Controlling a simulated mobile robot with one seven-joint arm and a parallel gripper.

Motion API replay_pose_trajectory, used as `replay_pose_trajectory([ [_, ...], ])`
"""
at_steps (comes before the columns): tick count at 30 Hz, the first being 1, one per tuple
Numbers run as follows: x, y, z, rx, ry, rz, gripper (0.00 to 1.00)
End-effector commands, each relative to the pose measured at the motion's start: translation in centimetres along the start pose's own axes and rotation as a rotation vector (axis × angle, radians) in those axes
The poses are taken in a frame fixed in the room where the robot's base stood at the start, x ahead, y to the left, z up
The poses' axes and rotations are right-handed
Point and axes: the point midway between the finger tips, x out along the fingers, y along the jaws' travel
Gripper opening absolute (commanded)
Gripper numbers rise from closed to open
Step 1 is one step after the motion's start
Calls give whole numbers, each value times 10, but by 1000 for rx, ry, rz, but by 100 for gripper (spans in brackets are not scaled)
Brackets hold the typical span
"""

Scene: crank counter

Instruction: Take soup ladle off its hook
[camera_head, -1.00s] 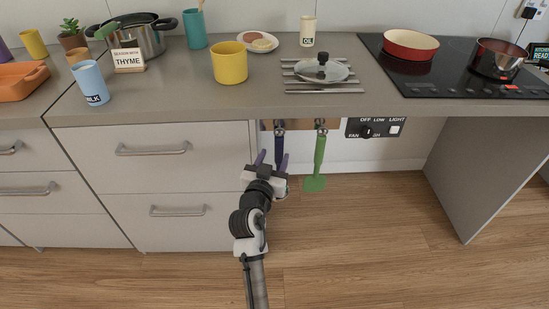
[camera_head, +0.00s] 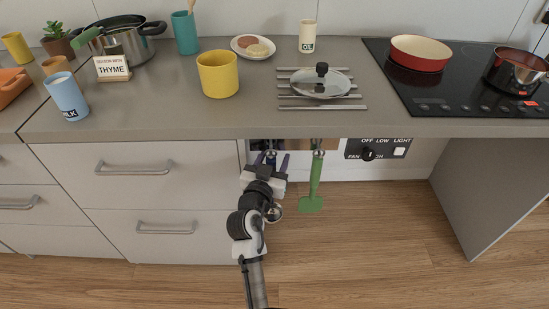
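The soup ladle hangs from a hook under the counter's front edge. Its dark blue handle (camera_head: 271,157) shows just above my gripper, and its round steel bowl (camera_head: 274,212) shows below, beside my wrist. My gripper (camera_head: 270,162) has its two purple fingers apart, one on each side of the handle. A gap seems to show between fingers and handle. My gripper hides the middle of the ladle.
A green spatula (camera_head: 314,181) hangs close on the right. A switch panel with a black knob (camera_head: 368,154) is farther right. Drawers with bar handles (camera_head: 135,167) are on the left. The counter (camera_head: 230,123) overhangs above; open floor (camera_head: 350,235) lies below.

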Motion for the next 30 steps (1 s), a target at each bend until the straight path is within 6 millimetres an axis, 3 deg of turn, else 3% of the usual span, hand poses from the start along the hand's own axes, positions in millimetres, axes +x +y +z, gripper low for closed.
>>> replay_pose_trajectory([
  [9,0,0,0,0,0,0,47],
  [20,0,0,0,0,0,0,0],
  [30,0,0,-5,1,1,1,0],
])
